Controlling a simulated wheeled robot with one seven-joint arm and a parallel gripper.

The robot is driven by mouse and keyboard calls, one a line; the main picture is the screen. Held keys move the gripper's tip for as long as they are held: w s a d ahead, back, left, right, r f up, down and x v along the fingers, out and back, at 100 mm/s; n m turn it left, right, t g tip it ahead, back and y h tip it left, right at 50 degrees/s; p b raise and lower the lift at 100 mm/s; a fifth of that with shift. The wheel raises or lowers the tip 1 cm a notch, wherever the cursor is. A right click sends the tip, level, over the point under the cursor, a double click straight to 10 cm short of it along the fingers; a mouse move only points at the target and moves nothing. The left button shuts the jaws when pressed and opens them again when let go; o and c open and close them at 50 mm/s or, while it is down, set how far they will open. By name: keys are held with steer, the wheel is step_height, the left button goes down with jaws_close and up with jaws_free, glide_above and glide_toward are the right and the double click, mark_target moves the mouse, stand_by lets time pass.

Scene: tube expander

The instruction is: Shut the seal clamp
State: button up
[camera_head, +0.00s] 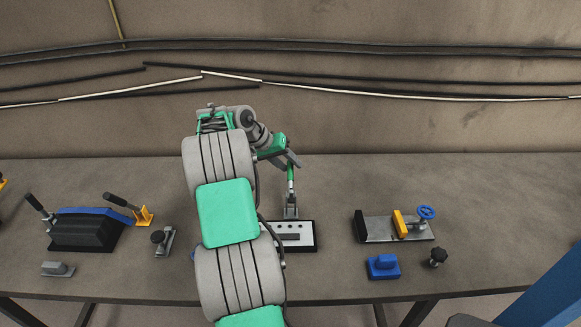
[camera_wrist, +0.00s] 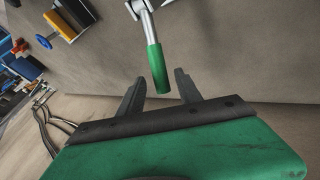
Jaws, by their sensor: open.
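The seal clamp seems to be the toggle clamp (camera_head: 291,208) with a green grip, standing on a white box with a dark edge (camera_head: 308,238) at the middle of the bench. Its lever stands nearly upright in the head view. The green grip (camera_wrist: 156,68) also shows in the wrist view, with its end between my two fingertips and a gap on each side. My gripper (camera_wrist: 159,78) is open and empty. In the head view my gripper (camera_head: 291,158) is at the top of the lever. My arm hides the left part of the box.
Left on the bench are a black block with a blue top (camera_head: 88,230), black-handled clamps and a grey piece (camera_head: 57,269). Right are a plate with a yellow jaw and blue handwheel (camera_head: 426,212), a blue block (camera_head: 383,266) and a black knob (camera_head: 438,257). Cables run along the wall behind.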

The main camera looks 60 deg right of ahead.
steer(key=shift+x, duration=0.85)
steer(key=shift+c, duration=0.2)
jaws_close()
stand_by(0.5)
